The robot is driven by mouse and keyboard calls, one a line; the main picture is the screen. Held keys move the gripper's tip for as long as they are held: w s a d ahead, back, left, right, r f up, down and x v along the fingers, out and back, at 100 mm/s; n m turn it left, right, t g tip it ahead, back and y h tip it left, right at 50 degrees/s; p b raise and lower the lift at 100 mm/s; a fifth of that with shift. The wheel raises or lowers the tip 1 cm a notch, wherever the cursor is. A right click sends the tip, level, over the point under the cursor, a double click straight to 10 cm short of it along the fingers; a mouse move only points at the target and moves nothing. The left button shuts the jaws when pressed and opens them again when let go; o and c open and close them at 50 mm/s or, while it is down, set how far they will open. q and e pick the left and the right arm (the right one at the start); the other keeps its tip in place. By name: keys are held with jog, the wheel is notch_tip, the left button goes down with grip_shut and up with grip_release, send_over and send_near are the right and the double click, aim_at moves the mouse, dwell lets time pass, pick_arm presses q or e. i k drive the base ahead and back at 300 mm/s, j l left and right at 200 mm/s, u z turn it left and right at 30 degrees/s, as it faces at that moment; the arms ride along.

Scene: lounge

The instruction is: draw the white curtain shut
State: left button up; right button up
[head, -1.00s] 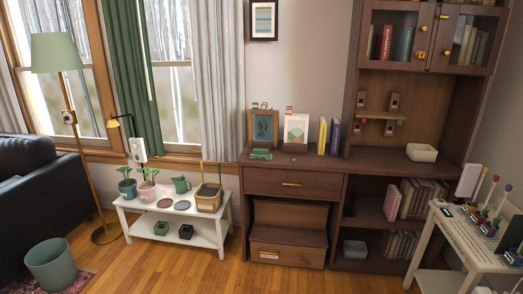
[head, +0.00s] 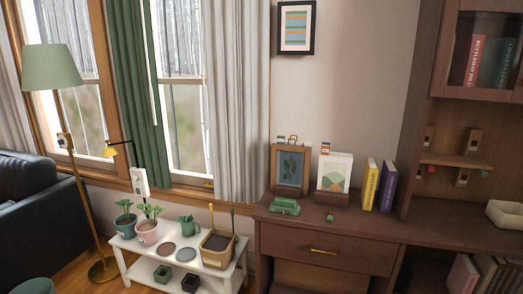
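A white curtain (head: 236,100) hangs at the right side of the right-hand window (head: 182,110), bunched against the wall in vertical folds. A green curtain (head: 137,85) hangs at the left side of the same window. Between them bare glass shows pale trees outside. Another white curtain (head: 12,95) hangs at the far left edge, by the left window. The tops of the curtains and any rod are out of view. Neither of my grippers shows in the head view.
A white plant bench (head: 130,243) with pots and a watering can (head: 188,225) stands below the window. A floor lamp (head: 52,70) and a dark sofa (head: 28,195) are at left. A brown desk (head: 290,235) with frames and books stands right of the curtain.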

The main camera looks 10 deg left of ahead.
aim_at(211, 9)
jog(key=i+u, duration=0.95)
jog(key=i+j+u, duration=0.3)
jog(key=i+u, duration=0.35)
jog(key=i, duration=0.2)
jog(key=i+j+z, duration=0.5)
jog(key=z, duration=0.2)
jog(key=i+j+z, duration=0.15)
jog(key=j+z, duration=0.2)
jog(key=i+j+z, duration=0.15)
jog(key=j+z, duration=0.2)
jog(key=j, duration=0.2)
